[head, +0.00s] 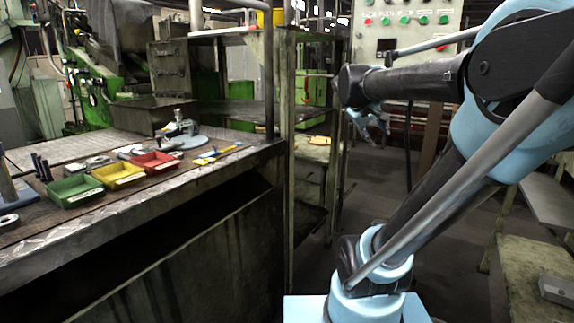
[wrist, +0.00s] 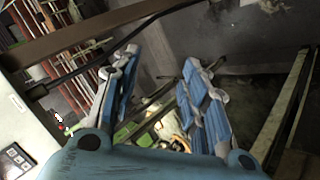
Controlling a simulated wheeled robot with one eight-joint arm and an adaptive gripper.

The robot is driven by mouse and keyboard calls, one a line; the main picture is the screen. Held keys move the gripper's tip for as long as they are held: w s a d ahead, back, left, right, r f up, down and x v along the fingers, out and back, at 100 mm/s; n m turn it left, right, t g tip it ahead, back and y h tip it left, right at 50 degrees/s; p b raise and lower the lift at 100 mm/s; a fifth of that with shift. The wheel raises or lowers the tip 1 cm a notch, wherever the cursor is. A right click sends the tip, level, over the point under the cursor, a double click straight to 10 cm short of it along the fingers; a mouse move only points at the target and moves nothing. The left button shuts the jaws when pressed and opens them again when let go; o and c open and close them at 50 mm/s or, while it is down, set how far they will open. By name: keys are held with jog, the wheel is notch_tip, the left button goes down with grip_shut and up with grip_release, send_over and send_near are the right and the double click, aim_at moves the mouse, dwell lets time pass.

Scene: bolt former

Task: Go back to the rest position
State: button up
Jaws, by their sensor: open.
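My gripper (head: 372,124) hangs at the end of my raised, folded arm in the head view, right of the upright metal post. In the wrist view its two blue and grey fingers (wrist: 158,92) stand apart with nothing held between them. The gripper is clear of the workbench (head: 120,212) and touches nothing that I can see. Its fingertips look small and dark in the head view.
Green (head: 75,190), yellow (head: 118,174) and red (head: 155,162) trays sit on the bench at left. A control panel (head: 405,35) stands behind my arm. A shelf (head: 535,270) is at right. Dark open floor (head: 440,245) lies between.

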jog(key=s+a+f+m+g+y, duration=0.1)
jog(key=s+a+f, duration=0.4)
jog(key=s+f, duration=0.5)
jog(key=s+a+f+m+g+y, duration=0.2)
jog(key=s+a+f+y, duration=0.3)
jog(key=s+f, duration=0.6)
notch_tip(320, 180, down, 5)
jog(key=shift+s+a+r+g+y, duration=0.2)
jog(key=shift+s+a+g+y, duration=0.15)
jog(key=shift+g, duration=0.35)
jog(key=shift+w, duration=0.1)
jog(key=shift+w+f, duration=0.2)
jog(key=shift+w, duration=0.2)
jog(key=shift+o, duration=0.3)
